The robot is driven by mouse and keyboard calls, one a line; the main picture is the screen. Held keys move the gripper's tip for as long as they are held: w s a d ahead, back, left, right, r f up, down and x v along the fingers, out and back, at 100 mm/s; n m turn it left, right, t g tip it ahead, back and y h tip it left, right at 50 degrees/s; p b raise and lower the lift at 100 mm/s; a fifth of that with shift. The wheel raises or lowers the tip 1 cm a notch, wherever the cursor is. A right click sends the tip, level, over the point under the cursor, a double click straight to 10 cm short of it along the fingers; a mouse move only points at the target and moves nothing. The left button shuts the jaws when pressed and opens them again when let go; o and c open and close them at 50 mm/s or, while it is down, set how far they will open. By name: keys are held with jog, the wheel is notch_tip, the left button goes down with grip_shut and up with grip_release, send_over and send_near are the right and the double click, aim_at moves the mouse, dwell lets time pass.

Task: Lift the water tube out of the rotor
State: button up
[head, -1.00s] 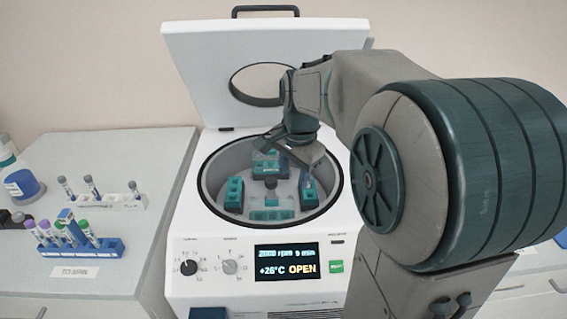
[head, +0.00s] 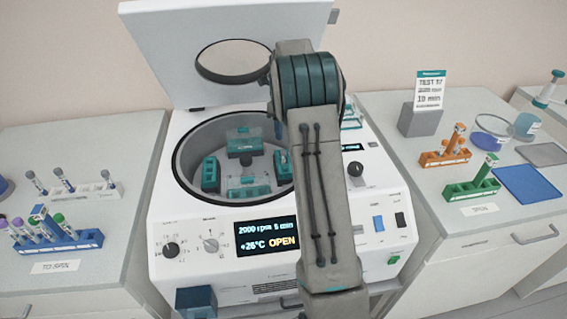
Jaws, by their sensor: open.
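The centrifuge (head: 225,235) stands open, its lid (head: 232,50) raised. Inside its round bowl the rotor carries teal buckets: a back one (head: 244,142), a left one (head: 210,174), a front one (head: 248,187) and a right one (head: 283,167). The right bucket is partly covered by my arm. I cannot make out the water tube for sure; a pale bluish shape shows at the right bucket. My arm crosses in front of the bowl's right side. My gripper is not visible.
On the left bench are a blue rack (head: 60,243) of capped tubes and a white rack (head: 92,193). On the right bench are an orange rack (head: 445,157), a green rack (head: 472,188), a blue mat (head: 526,186) and a sign (head: 430,90). The centrifuge display reads OPEN.

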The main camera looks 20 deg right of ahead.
notch_tip(320, 180, down, 11)
jog(key=shift+w+a+r+p, duration=0.1)
jog(key=shift+w+r+p, duration=0.05)
jog(key=shift+p, duration=0.8)
jog(key=c, duration=0.8)
